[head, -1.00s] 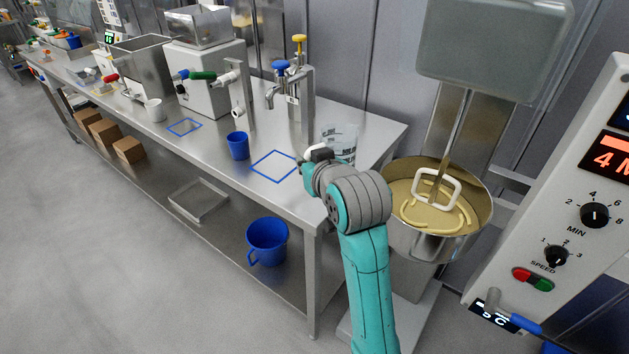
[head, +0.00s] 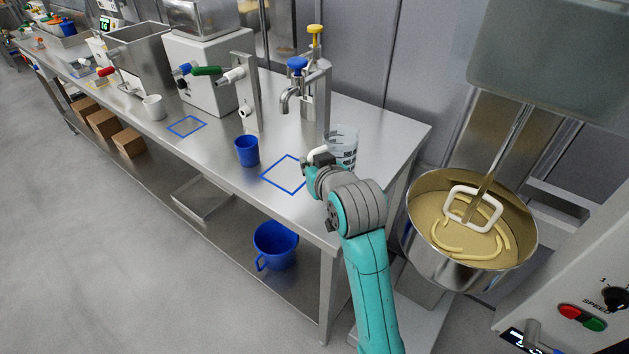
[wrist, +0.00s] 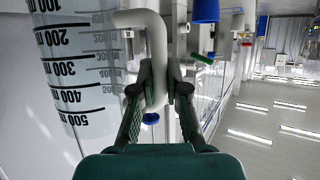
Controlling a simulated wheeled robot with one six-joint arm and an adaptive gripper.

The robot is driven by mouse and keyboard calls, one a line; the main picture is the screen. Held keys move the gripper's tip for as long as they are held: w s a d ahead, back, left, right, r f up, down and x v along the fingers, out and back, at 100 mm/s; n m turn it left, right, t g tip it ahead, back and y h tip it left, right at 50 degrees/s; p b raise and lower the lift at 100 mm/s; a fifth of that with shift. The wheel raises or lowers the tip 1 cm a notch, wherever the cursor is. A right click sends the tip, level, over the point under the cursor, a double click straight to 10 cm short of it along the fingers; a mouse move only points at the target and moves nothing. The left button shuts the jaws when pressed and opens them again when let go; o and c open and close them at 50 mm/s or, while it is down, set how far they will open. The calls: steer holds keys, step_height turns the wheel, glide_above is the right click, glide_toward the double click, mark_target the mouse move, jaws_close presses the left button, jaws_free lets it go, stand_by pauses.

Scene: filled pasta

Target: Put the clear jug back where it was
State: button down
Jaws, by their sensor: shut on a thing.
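The clear jug (head: 345,141) with dark markings is at the right end of the steel table (head: 388,130) in the head view. My gripper (head: 316,160) is at its left side, partly hidden by my wrist. In the wrist view the jug (wrist: 78,75) fills the left side, with millilitre marks up to 500. My gripper (wrist: 160,85) is shut on its pale handle (wrist: 155,45). I cannot tell whether the jug's base touches the table. A blue square outline (head: 270,169) is on the table just left of my gripper, with nothing inside it.
A blue cup (head: 247,152) stands left of the outline. Taps (head: 300,85) rise behind it. A second blue outline (head: 187,126) and a white mug (head: 154,107) are farther left. A mixer bowl (head: 470,275) with dough stands right of the table.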

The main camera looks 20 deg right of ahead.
steer(key=shift+f, duration=2.55)
steer(key=c, duration=1.2)
jaws_free()
steer(key=v, duration=1.2)
